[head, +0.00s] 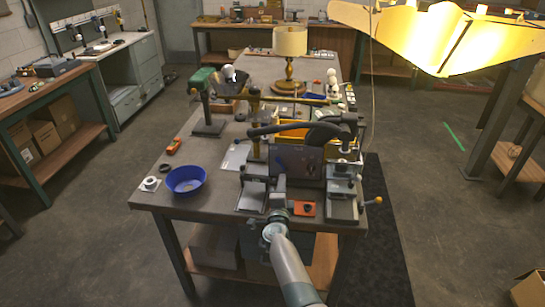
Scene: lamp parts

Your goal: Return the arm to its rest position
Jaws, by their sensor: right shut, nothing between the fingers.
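My right arm (290,270) comes in from the bottom edge, and its small, dark right gripper (280,184) is at the near edge of the workbench (160,192), in front of a dark panel (310,160) among grey fixtures. The right gripper is shut and empty. Whether it touches a fixture, I cannot tell. My left arm and gripper are not in view. A table lamp with a cream shade (290,40) and a wooden base (289,85) stands upright at the far part of the bench.
A blue bowl (187,188), a white ring-shaped part (150,184) and an orange tool (174,146) lie on the bench's left side. Grey fixtures (342,190) crowd its near right. A lit yellow overhead lamp (440,35) hangs at upper right. Open floor (90,230) lies on the left.

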